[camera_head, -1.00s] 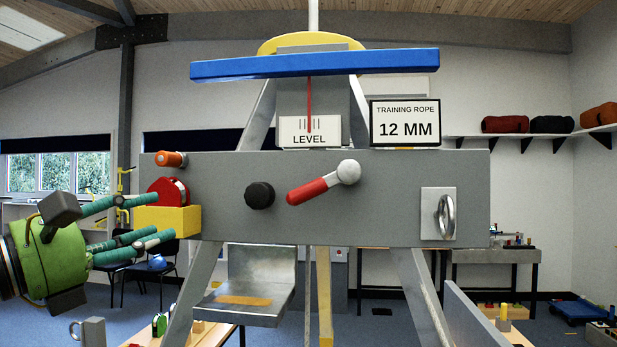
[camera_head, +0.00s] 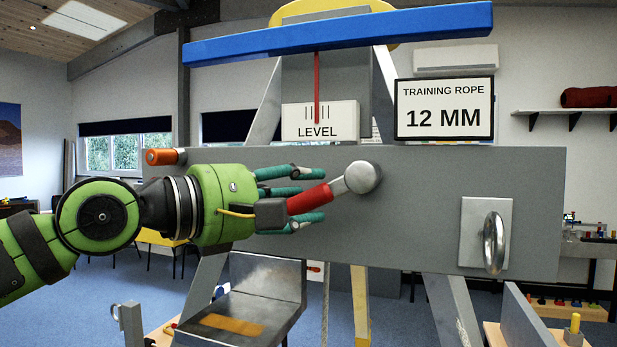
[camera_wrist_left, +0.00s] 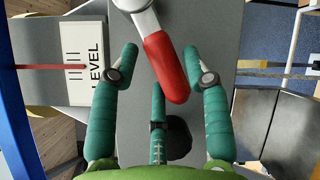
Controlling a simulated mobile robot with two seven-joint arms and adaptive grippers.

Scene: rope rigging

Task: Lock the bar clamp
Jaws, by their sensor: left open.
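The clamp lever has a red handle (camera_head: 310,199) and a silver hub (camera_head: 362,177) on the grey panel. It slopes down and left from the hub. My left gripper (camera_head: 314,194) is open, with its teal fingers reaching past the lower end of the handle. In the left wrist view the red handle (camera_wrist_left: 165,66) lies between the two outer fingers, nearer the right one, and the third finger is below it. The fingers are not closed on it. My right gripper is not in view.
A blue bar (camera_head: 340,34) spans above the panel, over a LEVEL card (camera_head: 320,121) and a 12 MM sign (camera_head: 444,109). An orange-tipped peg (camera_head: 161,157) and a metal ring (camera_head: 493,243) are on the panel. The black knob (camera_wrist_left: 178,137) lies behind the gripper. A metal seat (camera_head: 240,310) is below.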

